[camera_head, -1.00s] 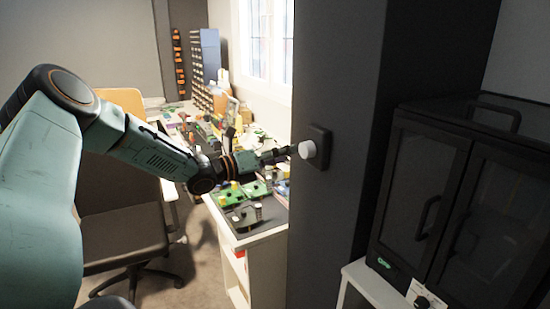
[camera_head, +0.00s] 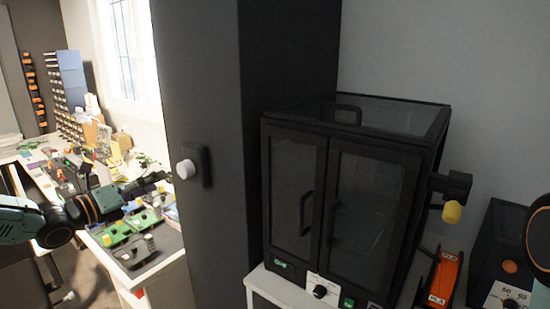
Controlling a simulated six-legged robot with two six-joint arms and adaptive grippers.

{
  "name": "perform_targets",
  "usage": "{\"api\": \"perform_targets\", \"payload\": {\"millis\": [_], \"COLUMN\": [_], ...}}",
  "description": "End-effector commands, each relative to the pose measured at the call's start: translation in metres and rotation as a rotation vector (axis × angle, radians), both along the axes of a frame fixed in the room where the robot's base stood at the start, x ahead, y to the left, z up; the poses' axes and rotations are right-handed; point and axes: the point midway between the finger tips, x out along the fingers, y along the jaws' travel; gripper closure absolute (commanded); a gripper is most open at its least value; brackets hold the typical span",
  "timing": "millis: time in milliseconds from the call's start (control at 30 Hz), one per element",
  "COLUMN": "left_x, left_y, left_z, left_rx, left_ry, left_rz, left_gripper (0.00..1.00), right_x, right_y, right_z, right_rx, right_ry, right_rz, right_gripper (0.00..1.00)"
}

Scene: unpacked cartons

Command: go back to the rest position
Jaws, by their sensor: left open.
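My left gripper (camera_head: 154,183) reaches in from the left, in front of the workbench. It is open and empty. Its tips point at a white round knob (camera_head: 186,169) on a dark plate on the grey pillar. A small gap shows between the tips and the knob. My right gripper is not in view.
The dark pillar (camera_head: 207,80) stands right of my left gripper. A black glass-door cabinet (camera_head: 340,205) sits on a white stand (camera_head: 275,285). A cluttered workbench with green boards (camera_head: 115,234) lies behind and below the gripper. An orange object (camera_head: 443,277) is at right.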

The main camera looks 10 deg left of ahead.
Motion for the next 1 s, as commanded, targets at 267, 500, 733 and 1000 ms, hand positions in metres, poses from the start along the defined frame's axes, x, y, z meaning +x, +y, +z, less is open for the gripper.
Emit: {"api": "perform_targets", "payload": {"millis": [267, 500, 733, 1000], "left_x": [0.002, 0.006, -0.010, -0.086], "left_y": [0.004, -0.023, -0.088, -0.159], "left_z": [0.001, -0.011, -0.098, -0.243], "left_rx": [-0.367, -1.107, -1.762, -2.268], "left_ry": [0.130, 0.398, 0.767, 1.039], "left_rz": [0.039, 0.120, 0.330, 0.879], "left_gripper": [0.34, 0.34, 0.34, 0.34], "right_x": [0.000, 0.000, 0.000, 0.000], "right_y": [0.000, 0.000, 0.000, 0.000], "right_z": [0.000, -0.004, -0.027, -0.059], "right_rx": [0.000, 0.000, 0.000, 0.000], "right_ry": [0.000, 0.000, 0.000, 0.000], "right_rz": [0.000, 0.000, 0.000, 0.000], "right_gripper": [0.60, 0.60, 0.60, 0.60]}}
